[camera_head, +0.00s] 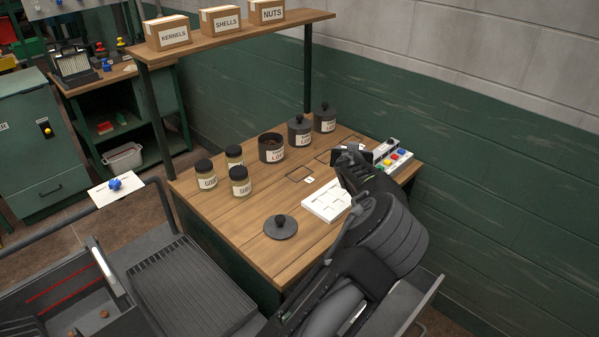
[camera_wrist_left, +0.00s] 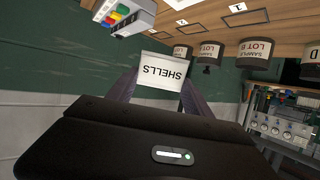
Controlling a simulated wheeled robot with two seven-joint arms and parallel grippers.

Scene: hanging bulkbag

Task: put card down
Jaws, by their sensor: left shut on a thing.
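A white card printed SHELLS (camera_wrist_left: 163,82) is in the left wrist view, pinched between the two fingers of my left gripper (camera_wrist_left: 158,92). Its print appears upside down there. In the head view my left gripper (camera_head: 350,158) is over the far right part of the wooden bench (camera_head: 235,218), beside the button box. The card cannot be made out in the head view. Outlined places on the bench top lie left of the gripper, one with a small white label (camera_head: 309,180). My right gripper is not in view.
Lidded canisters (camera_head: 300,131) and an open canister (camera_head: 272,149) stand at the back. Several jars (camera_head: 240,182) stand left. A white tray (camera_head: 325,203) and a loose lid (camera_head: 281,228) lie in front. A button box (camera_head: 393,156) is at right, a shelf (camera_head: 235,32) above.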

